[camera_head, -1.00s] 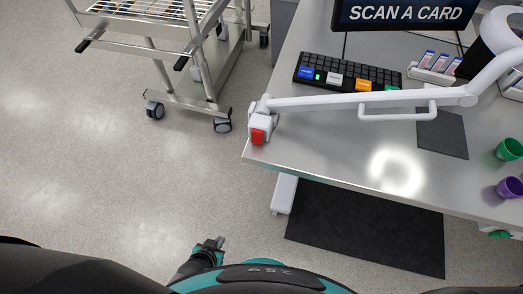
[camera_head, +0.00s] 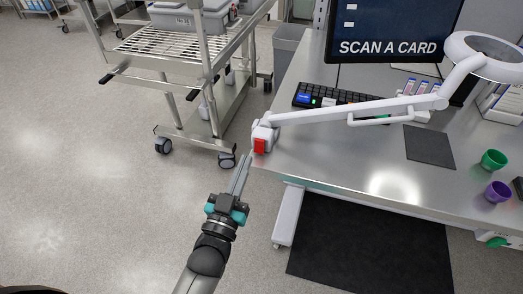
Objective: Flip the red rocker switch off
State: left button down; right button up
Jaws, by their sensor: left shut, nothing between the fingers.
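The red rocker switch (camera_head: 260,146) sits on the front face of the white clamp base (camera_head: 264,131) of the lamp arm, at the left front corner of the steel table. My left gripper (camera_head: 245,160) reaches up from below, its fingers shut and empty. The fingertips are just left of and slightly below the switch in the picture. I cannot tell whether they touch it. Which side of the rocker is pressed is too small to tell. My right gripper is not in view.
The white lamp arm (camera_head: 355,111) stretches across the steel table (camera_head: 335,160) to a ring lamp head. A keyboard (camera_head: 335,95) and monitor (camera_head: 392,30) stand behind it. A wheeled wire cart (camera_head: 190,122) stands to the left. A green cup (camera_head: 494,159) and a purple cup (camera_head: 498,191) are at the right.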

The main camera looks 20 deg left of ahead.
pick_arm(q)
jog(key=shift+w, duration=0.15)
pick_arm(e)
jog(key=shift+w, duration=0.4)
pick_arm(q)
jog(key=r, duration=0.2)
send_over(259, 146)
jog(key=s, duration=0.2)
notch_tip(259, 146, down, 3)
jog(key=shift+f+b, duration=0.2)
jog(key=shift+b, duration=0.4)
jog(key=shift+f, duration=0.4)
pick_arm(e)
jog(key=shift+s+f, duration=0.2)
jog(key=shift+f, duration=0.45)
pick_arm(q)
jog(key=shift+f, duration=0.1)
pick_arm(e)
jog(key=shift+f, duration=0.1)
